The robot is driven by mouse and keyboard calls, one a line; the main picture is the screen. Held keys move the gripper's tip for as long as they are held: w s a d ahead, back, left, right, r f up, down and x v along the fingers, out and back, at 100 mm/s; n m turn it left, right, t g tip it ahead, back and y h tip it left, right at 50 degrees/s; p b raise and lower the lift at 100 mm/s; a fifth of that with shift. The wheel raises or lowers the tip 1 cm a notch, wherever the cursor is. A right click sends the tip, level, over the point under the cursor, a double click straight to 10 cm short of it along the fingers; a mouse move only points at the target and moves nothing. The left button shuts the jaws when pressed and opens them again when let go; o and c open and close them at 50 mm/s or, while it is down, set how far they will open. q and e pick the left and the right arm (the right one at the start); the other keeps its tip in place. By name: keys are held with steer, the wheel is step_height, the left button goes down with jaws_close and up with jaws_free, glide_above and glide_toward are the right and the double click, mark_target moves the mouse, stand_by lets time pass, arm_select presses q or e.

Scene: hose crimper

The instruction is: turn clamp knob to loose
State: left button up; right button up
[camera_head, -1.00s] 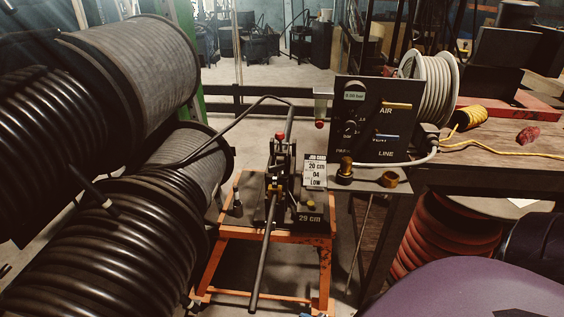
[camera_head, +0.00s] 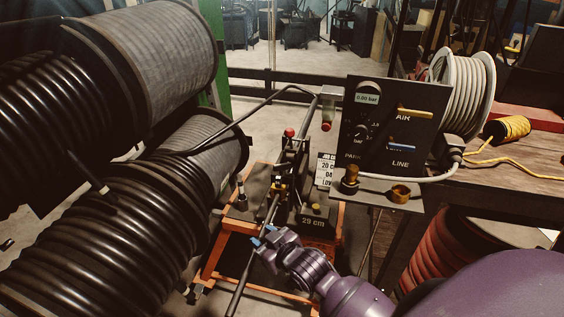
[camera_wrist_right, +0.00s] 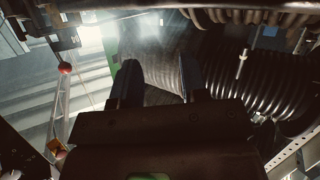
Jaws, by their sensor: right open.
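The crimper (camera_head: 290,185) stands on an orange frame (camera_head: 213,262), with a long dark lever sloping down toward the front. It carries a red ball knob (camera_head: 289,132) on top and a small yellow knob (camera_head: 316,207) above the "29 cm" label. I cannot tell which of these is the clamp knob. My right gripper (camera_head: 262,240) has blue tips and is in front of the crimper, close to the lever; contact cannot be told. In the right wrist view its two dark fingers (camera_wrist_right: 157,82) are apart with nothing between them, and a red ball (camera_wrist_right: 65,68) shows to the left. My left gripper is not visible.
Large black hose reels (camera_head: 100,230) fill the left side. A black AIR/LINE panel (camera_head: 385,125) stands behind and right of the crimper, above a shelf with brass fittings (camera_head: 400,193). A wooden bench (camera_head: 510,165) with a white hose reel (camera_head: 466,90) is at right.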

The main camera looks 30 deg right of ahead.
steer(key=w+d+r+m+g+h+p, duration=0.1)
steer(key=w+r+m, duration=0.1)
steer(key=w+r, duration=0.6)
steer(key=w+d+r+m+g+h+p, duration=0.15)
steer(key=w+r, duration=0.25)
steer(key=w, duration=0.9)
steer(key=w+d+r+m+g+h+p, duration=0.1)
steer(key=w+r+m, duration=0.2)
steer(key=w+r, duration=0.5)
steer(key=m+g+h, duration=0.3)
steer(key=m+g, duration=1)
steer(key=m, duration=0.5)
glide_toward(282, 164)
steer(key=shift+t+y, duration=0.25)
steer(key=b+x, duration=0.1)
steer(key=x, duration=0.3)
steer(key=b+x, duration=0.1)
steer(key=x, duration=0.3)
steer(key=shift+s+r+b, duration=0.1)
steer(key=shift+s+b, duration=0.15)
steer(key=shift+b, duration=0.1)
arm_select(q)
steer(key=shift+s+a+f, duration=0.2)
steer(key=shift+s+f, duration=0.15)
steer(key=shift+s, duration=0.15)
arm_select(e)
steer(key=shift+s+d+f, duration=0.1)
steer(key=shift+d+f, duration=0.25)
steer(key=shift+f, duration=0.25)
